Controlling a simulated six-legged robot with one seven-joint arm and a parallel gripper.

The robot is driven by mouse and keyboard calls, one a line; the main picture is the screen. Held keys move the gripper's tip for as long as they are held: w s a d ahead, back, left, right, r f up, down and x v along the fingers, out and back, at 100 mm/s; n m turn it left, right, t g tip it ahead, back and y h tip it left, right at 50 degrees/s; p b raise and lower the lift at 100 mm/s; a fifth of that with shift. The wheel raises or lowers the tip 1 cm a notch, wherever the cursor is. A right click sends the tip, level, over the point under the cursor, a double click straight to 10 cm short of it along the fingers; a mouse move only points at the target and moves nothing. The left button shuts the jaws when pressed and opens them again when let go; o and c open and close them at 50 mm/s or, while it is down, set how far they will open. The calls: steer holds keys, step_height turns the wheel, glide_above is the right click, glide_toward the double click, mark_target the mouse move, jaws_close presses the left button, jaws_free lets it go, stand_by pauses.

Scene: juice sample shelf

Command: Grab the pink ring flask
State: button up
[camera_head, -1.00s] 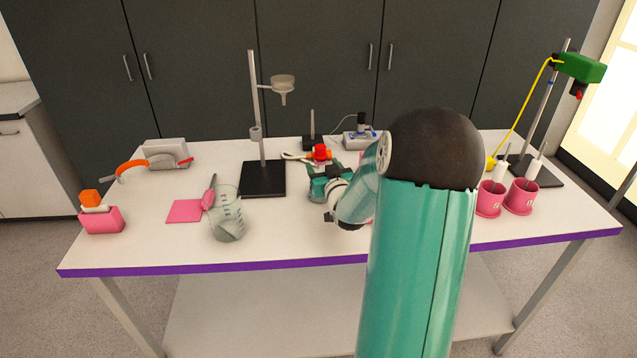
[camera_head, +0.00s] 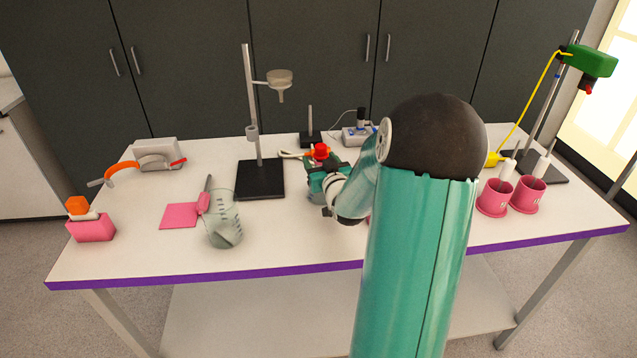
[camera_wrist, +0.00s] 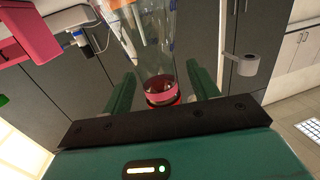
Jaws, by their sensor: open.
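A clear glass flask with a pink ring (camera_wrist: 160,97) stands out in the wrist view, between my two green fingers. My gripper (camera_wrist: 161,82) is open around it, with gaps visible on both sides. A red part shows just below the pink ring there. In the head view my gripper (camera_head: 318,172) is low over the middle of the table, and a red cap (camera_head: 320,151) shows just behind it. My gripper and arm hide most of the flask in that view.
A ring stand (camera_head: 260,180) with a funnel is left of my gripper. A beaker (camera_head: 222,222) and pink mat (camera_head: 179,216) lie further left. A small grey device (camera_head: 358,137) sits behind. Pink cups (camera_head: 494,199) stand at the right.

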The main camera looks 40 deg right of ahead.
steer(key=shift+w, duration=0.1)
steer(key=shift+c, duration=0.4)
jaws_close()
steer(key=shift+r, duration=0.2)
